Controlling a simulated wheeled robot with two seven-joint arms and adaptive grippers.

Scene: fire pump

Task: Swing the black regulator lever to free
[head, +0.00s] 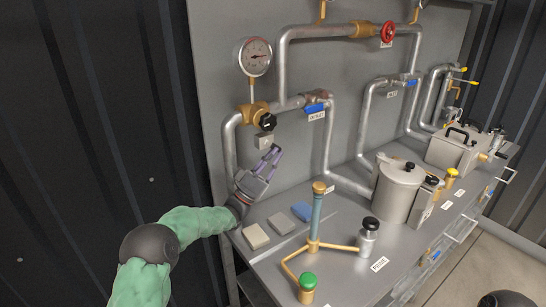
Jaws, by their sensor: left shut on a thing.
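The brass regulator (252,113) sits on the pipe at the left of the grey panel, under a round gauge (255,57). A black knob-like part (267,122) shows at its front. A small grey block (263,141) with a dark spot is just below it. My left gripper (275,151) reaches up from the bench's left end, its purple fingers close together beside this block. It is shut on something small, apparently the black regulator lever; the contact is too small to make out.
A blue-handled valve (315,97) is right of the regulator; a red handwheel (388,32) is higher up. On the bench (345,285) are flat pads (255,236), a brass stand (314,246), a small bottle (368,237) and a steel pot (396,190).

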